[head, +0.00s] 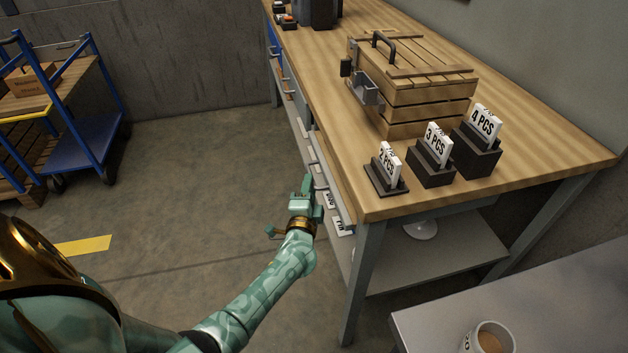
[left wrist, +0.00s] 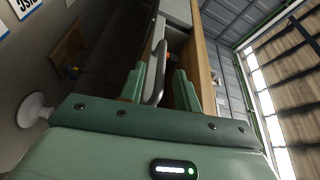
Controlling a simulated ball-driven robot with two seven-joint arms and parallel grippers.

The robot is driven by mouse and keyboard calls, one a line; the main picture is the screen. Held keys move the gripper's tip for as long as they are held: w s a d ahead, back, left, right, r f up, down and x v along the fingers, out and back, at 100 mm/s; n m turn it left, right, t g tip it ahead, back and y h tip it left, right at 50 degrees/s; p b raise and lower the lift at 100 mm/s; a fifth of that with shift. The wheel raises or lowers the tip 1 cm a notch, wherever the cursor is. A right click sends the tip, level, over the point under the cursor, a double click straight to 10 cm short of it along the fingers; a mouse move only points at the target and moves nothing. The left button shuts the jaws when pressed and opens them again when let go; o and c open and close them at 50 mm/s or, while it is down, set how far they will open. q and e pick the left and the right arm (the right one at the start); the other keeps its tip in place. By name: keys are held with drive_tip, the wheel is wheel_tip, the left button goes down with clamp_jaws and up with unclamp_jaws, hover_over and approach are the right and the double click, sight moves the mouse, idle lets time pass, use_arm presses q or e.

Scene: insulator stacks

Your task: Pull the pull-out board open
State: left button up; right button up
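The pull-out board front (head: 322,160) is a pale strip under the workbench's wooden top, on its left long side. It looks about flush with the bench, though my gripper hides part of it. A grey metal bar handle (left wrist: 155,72) shows in the left wrist view, running between my fingers. My left gripper (head: 312,193) is at the bench front near the corner leg. In the left wrist view my left gripper (left wrist: 160,88) is open, one finger on each side of the handle, with visible gaps. My right gripper is not in view.
On the workbench top (head: 540,160) stand a slatted wooden crate (head: 415,95) and black holders with "2 PCS" (head: 388,165), "3 PCS" and "4 PCS" cards. A grey table (head: 430,320) with a mug (head: 490,338) is front right. A blue cart (head: 75,150) stands left. Floor between is clear.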

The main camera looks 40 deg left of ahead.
use_arm(q)
drive_tip(key=b+x, duration=0.1)
drive_tip(key=x, duration=0.2)
drive_tip(key=shift+w+a+f, duration=0.1)
drive_tip(key=shift+w+a, duration=0.1)
drive_tip(key=shift+w, duration=0.15)
drive_tip(key=shift+w+a, duration=0.15)
drive_tip(key=shift+w, duration=0.05)
clamp_jaws()
drive_tip(key=shift+s, duration=0.1)
